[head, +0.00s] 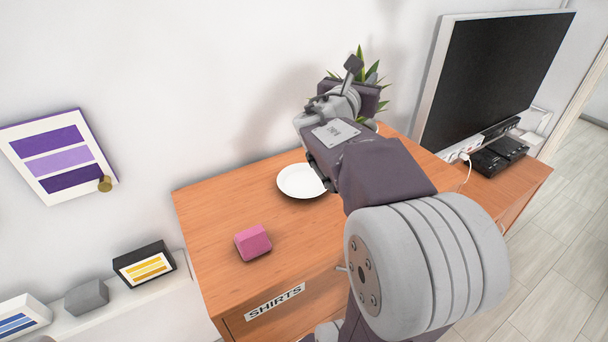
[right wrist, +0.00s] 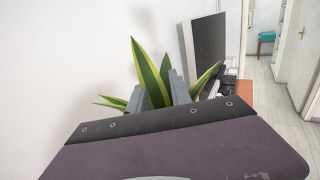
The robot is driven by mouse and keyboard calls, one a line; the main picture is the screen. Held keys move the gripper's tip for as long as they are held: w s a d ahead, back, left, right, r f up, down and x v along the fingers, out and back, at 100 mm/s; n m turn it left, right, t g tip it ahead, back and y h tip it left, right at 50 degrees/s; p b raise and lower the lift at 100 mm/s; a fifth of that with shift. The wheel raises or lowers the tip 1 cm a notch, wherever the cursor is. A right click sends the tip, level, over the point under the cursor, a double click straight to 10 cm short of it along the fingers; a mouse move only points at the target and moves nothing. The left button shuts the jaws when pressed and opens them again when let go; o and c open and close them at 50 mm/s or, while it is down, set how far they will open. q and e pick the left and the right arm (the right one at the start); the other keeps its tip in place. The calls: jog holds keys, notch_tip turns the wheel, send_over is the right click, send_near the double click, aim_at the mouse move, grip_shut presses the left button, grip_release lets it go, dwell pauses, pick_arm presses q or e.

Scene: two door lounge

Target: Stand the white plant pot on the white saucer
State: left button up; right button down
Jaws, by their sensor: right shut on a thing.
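The white saucer (head: 300,181) lies empty on the wooden cabinet top, its right edge partly covered by my right arm. My right gripper (head: 345,98) is above and behind the saucer, to its right. The green spiky leaves of the plant (head: 369,72) rise behind the gripper. In the right wrist view the leaves (right wrist: 150,76) stand between and around the two grey fingers (right wrist: 158,98), which are shut on the potted plant. The white pot itself is hidden by the gripper, so its height above the cabinet cannot be told. My left gripper is not in view.
A pink block (head: 252,242) sits on the cabinet top (head: 215,215) in front of the saucer. A large television (head: 490,75) and black boxes (head: 498,155) stand to the right. A wall is close behind.

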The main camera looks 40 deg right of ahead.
jog(key=w+a+f+p, duration=0.3)
jog(key=w+a+f, duration=0.4)
jog(key=w+f, duration=0.2)
jog(key=shift+w+a+f+p, duration=0.15)
jog(key=shift+w+f+p, duration=0.2)
jog(key=shift+f, duration=0.6)
jog(key=c, duration=1.6)
grip_release()
jog(key=shift+f, duration=0.15)
jog(key=o, duration=0.4)
jog(key=shift+s, duration=0.1)
jog(key=shift+o, duration=0.2)
jog(key=b+v, duration=0.3)
jog(key=v, duration=0.9)
